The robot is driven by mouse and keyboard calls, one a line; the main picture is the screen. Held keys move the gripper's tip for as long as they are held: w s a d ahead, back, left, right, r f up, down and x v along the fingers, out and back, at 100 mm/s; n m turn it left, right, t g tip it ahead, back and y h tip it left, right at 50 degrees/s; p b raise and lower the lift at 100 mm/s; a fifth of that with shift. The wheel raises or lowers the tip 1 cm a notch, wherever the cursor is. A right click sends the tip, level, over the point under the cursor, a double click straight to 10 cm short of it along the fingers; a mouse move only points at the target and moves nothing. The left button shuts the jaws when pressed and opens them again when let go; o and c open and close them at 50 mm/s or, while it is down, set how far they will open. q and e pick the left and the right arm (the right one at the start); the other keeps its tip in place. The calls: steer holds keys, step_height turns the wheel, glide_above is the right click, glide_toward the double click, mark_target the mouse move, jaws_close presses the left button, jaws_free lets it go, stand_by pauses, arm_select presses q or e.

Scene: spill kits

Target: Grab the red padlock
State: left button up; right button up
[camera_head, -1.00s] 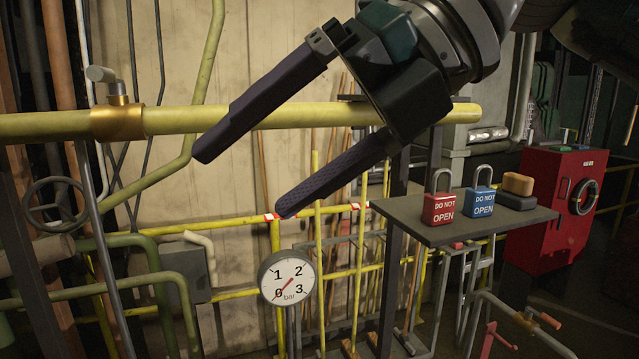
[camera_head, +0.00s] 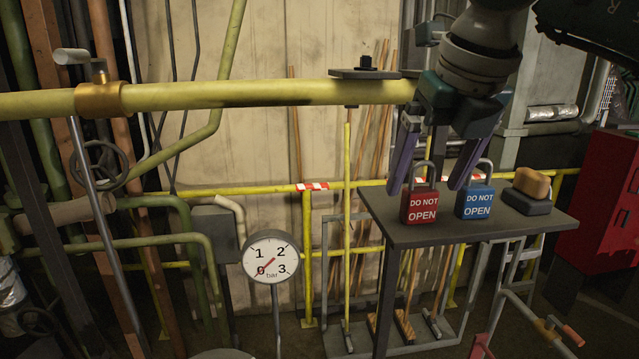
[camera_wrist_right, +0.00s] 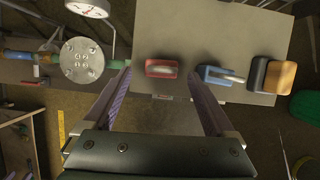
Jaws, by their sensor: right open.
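The red padlock (camera_head: 419,205), marked DO NOT OPEN, stands upright at the left of a dark grey shelf (camera_head: 400,236). A blue padlock (camera_head: 474,202) with the same words stands just right of it. The blue padlock (camera_wrist_right: 219,76) is near the right fingertip. My left gripper is not in view.
An orange and dark block (camera_head: 531,191) sits at the shelf's right. A yellow pipe (camera_head: 240,95) runs across left of my right arm. A pressure gauge (camera_head: 270,257) stands left of the shelf. A red cabinet (camera_head: 608,200) is at the far right.

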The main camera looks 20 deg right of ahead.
mark_target(422, 190)
steer(key=p+x, duration=0.2)
steer(key=x, duration=0.1)
steer(key=shift+w+p, duration=0.2)
steer(key=shift+p, duration=0.1)
steer(key=shift+w+d+f, duration=0.1)
steer(key=shift+f, duration=0.35)
steer(key=c, duration=0.9)
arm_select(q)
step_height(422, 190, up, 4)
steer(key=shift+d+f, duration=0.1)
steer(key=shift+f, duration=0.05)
arm_select(e)
jaws_close()
